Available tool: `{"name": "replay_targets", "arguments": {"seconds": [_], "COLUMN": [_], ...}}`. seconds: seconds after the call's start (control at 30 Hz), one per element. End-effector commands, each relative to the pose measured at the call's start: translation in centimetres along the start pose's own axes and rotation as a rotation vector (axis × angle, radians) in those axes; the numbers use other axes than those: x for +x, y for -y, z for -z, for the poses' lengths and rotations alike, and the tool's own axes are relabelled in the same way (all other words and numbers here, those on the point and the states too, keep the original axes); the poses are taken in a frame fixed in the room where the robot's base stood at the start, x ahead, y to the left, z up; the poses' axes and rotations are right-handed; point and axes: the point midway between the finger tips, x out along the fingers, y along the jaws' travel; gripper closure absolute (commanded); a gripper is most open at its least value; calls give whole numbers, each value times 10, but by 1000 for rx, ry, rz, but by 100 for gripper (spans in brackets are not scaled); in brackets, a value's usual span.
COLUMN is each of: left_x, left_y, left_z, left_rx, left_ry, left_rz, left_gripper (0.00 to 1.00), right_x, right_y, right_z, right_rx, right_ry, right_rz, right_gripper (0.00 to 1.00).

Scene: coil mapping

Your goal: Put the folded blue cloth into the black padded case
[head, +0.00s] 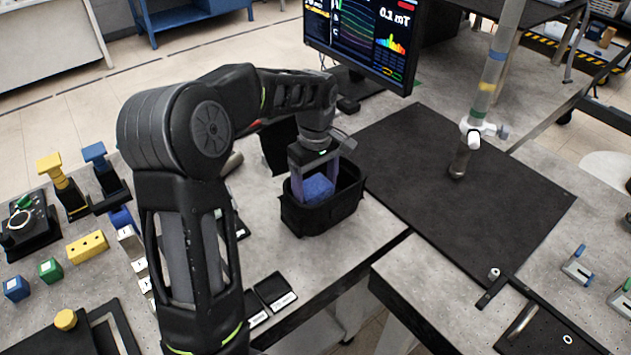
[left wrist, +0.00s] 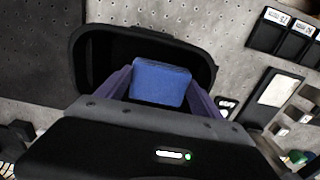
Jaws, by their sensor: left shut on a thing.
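The black padded case (head: 322,217) stands open on the grey table near the middle of the head view. Its dark rim also shows in the left wrist view (left wrist: 203,57). The folded blue cloth (head: 318,188) is between the fingers of my left gripper (head: 316,181), at the case opening. In the left wrist view the blue cloth (left wrist: 160,82) sits within the outline of the case, with a finger on each side. My left gripper is shut on the cloth. The cloth's lower part and its contact with the case floor are hidden. My right gripper is not in view.
A monitor (head: 368,37) stands behind the case. A black mat (head: 450,200) with a vertical tube (head: 486,85) lies to the right. Small black labelled trays (head: 270,291) lie in front of the case. Blocks, including a yellow one (head: 87,247), stand at the left.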

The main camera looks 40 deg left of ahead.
Motion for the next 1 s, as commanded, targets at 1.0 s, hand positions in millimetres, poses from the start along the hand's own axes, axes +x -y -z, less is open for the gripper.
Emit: {"name": "replay_targets", "arguments": {"seconds": [1.0], "left_x": [57], "left_y": [0], "left_z": [0], "left_rx": [0], "left_ry": [0], "left_rz": [0], "left_gripper": [62], "right_x": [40], "right_y": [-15], "right_z": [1], "right_rx": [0], "right_ry": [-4], "right_rz": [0], "right_gripper": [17]}}
